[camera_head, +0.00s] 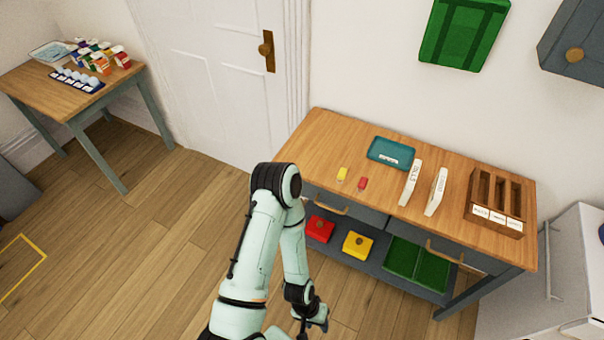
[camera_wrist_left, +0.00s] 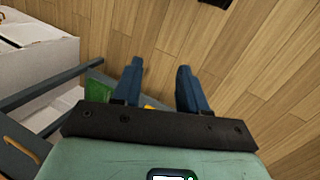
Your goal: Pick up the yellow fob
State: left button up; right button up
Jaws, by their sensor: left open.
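The yellow fob (camera_head: 342,174) lies on the wooden top of the console table (camera_head: 317,146), near its front left part. A red fob (camera_head: 362,184) lies just right of it. My left gripper (camera_head: 316,318) is low in front of the table, below the tabletop and well apart from the fob. In the left wrist view its two fingers (camera_wrist_left: 158,82) are spread with bare floor between and beyond them. The yellow fob cannot be made out in the left wrist view. My right gripper does not show.
A teal tray (camera_head: 391,152), two white upright labelled pieces (camera_head: 411,183) and a wooden sorter (camera_head: 496,201) stand on the tabletop. Red (camera_head: 320,228) and yellow (camera_head: 357,245) boxes and green bins (camera_head: 418,264) sit on the lower shelf. Drawer handles (camera_head: 325,205) project at the front.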

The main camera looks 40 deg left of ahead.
aim_at(342, 172)
jog(key=u, duration=0.95)
